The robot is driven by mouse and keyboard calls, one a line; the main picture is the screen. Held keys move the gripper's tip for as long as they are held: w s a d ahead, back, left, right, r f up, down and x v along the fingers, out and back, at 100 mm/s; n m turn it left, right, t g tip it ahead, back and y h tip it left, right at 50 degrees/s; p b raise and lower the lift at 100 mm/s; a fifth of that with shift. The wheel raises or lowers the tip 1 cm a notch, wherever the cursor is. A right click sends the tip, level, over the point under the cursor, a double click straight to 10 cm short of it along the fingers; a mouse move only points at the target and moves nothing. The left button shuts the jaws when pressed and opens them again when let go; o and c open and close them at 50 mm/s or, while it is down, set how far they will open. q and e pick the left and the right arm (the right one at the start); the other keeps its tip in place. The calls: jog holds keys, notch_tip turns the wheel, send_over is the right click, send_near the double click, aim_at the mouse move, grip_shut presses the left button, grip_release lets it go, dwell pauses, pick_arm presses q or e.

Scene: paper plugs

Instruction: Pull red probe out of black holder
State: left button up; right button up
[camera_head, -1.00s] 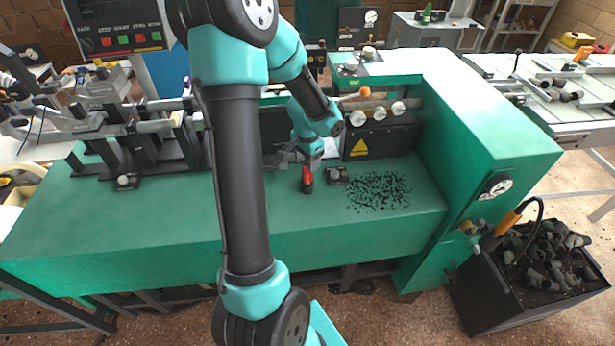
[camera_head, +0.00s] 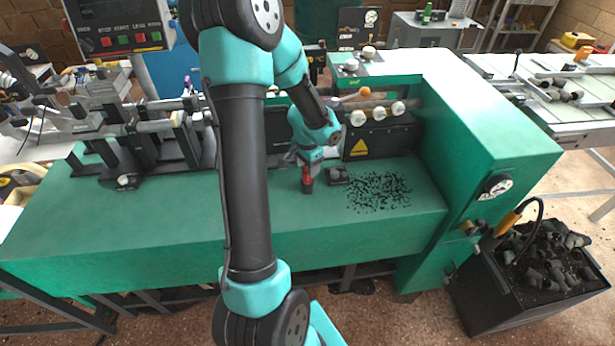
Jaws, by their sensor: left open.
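The red probe (camera_head: 307,174) stands upright in the small black holder (camera_head: 307,187) on the green machine bed. Only a short red part shows between the gripper and the holder. My left gripper (camera_head: 306,163) is pointed down at the top of the probe, with its jaws open around or just beside it; which of these I cannot tell at this size. My right gripper is not in view.
A small dark block (camera_head: 337,175) sits close to the right of the holder. Black scraps (camera_head: 379,191) lie scattered further right on the green bed (camera_head: 150,225). A dark machine panel (camera_head: 383,139) stands behind. The bed's front left is clear.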

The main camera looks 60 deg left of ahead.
pick_arm(q)
jog(key=shift+f, duration=0.65)
jog(key=shift+c, duration=0.4)
jog(key=c, duration=0.7)
